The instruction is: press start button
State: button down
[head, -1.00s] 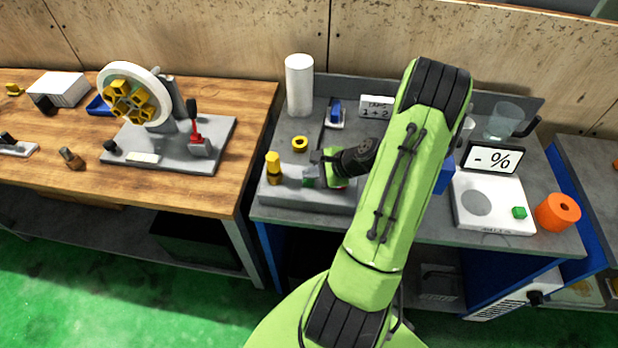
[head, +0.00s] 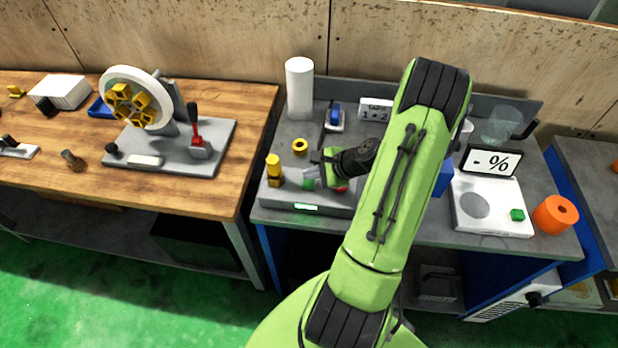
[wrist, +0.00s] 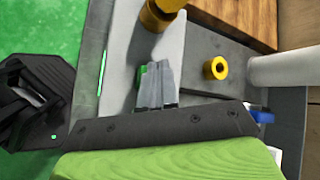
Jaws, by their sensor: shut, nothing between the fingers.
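The green start button (head: 309,184) sits on top of the grey grinder base (head: 270,195). My gripper (head: 310,169) is shut and empty, its fingertips just above and behind the button in the head view. In the wrist view my closed fingers (wrist: 155,70) cover most of the green button (wrist: 143,73); only a sliver of it shows. I cannot tell whether they touch it. A red button (head: 342,188) lies to the right, partly hidden by my arm. A bright green-edged display strip (head: 306,206) glows on the base's front; it also shows in the wrist view (wrist: 101,73).
A yellow post (head: 273,167) stands left of the green button. A yellow ring (head: 300,146) and a white cylinder (head: 300,88) are behind. A scale (head: 490,215) and an orange roll (head: 555,214) stand right of my arm.

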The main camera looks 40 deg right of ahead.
aim_at(312, 183)
jog(key=shift+r, duration=0.2)
notch_tip(312, 183, up, 5)
jog(key=p, duration=0.4)
jog(key=shift+r, duration=0.15)
dwell(0.7)
